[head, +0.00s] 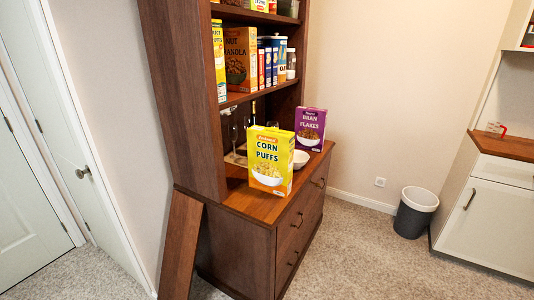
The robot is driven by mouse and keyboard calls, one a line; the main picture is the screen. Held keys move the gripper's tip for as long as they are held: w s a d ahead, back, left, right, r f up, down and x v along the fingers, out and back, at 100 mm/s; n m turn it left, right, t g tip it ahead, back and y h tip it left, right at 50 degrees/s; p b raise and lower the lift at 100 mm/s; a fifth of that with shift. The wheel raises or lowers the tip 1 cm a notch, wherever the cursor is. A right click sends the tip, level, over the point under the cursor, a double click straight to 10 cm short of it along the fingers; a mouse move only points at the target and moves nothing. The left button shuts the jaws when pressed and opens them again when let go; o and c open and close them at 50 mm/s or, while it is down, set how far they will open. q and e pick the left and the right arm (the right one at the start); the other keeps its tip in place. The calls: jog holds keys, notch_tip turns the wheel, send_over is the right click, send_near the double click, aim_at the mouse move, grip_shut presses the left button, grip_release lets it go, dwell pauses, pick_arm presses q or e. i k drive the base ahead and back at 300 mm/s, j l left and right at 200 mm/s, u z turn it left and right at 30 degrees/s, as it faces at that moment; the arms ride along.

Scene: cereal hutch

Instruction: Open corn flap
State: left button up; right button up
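The yellow Corn Puffs box (270,161) stands upright on the wooden counter of the hutch, near its front edge. Its printed front faces me. Its top (272,129) is seen only as a thin strip, and I cannot tell how the flap lies. Neither of my grippers is in the head view.
A purple Bran Flakes box (310,129) and a white bowl (300,159) stand behind the corn box on the counter. Shelves above hold several boxes, including Nut Granola (241,59). A brown board (180,248) leans beside the hutch. A grey bin (416,212) stands at right.

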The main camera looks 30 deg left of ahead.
aim_at(271, 131)
jog(key=u, duration=1.3)
jog(key=i+l+u, duration=0.25)
jog(key=l+u, duration=0.15)
jog(key=i+l+u, duration=0.15)
jog(key=l+u, duration=0.3)
jog(key=i+l+u, duration=0.1)
jog(key=l+u, duration=0.7)
jog(key=l, duration=0.25)
jog(key=k+l+u, duration=0.1)
jog(key=l+u, duration=0.3)
jog(key=l, duration=0.15)
